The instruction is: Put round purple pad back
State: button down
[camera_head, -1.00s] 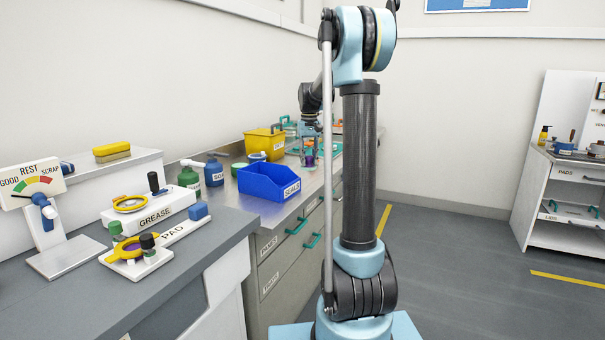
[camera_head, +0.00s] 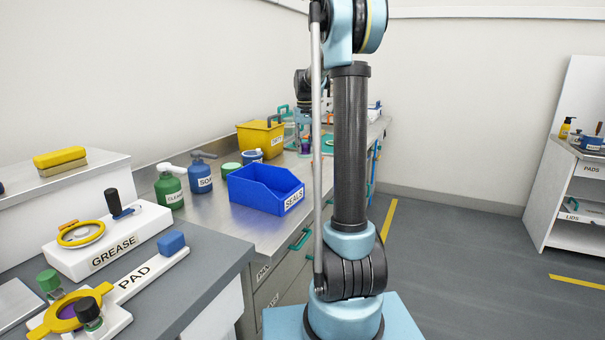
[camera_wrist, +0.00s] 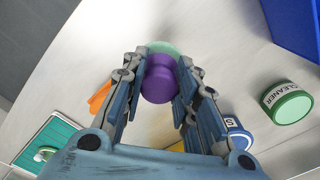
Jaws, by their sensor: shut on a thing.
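A purple round pad (camera_wrist: 158,86) shows in the wrist view between the two fingers of my gripper (camera_wrist: 160,78). The fingers are shut on its sides. In the head view my gripper (camera_head: 304,137) is partly hidden by my arm, above the far part of the metal bench, with a small purple patch (camera_head: 305,147) at its tips. A white holder labelled PAD (camera_head: 142,279) lies on the near dark bench at lower left. It has a yellow ring clamp (camera_head: 97,292) with a purple surface (camera_head: 70,311) inside the ring.
A GREASE block (camera_head: 112,248) stands behind the PAD holder. A blue SEALS bin (camera_head: 262,190), a yellow bin (camera_head: 258,138), a CLEANER bottle (camera_head: 169,188) and a blue bottle (camera_head: 200,176) stand on the metal bench (camera_head: 225,228). Floor at right is clear.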

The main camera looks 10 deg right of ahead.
aim_at(305, 153)
notch_tip(305, 153, down, 4)
jog(key=shift+f, duration=2.45)
jog(key=c, duration=1.2)
grip_release()
jog(key=shift+c, duration=0.2)
jog(key=shift+r, duration=0.1)
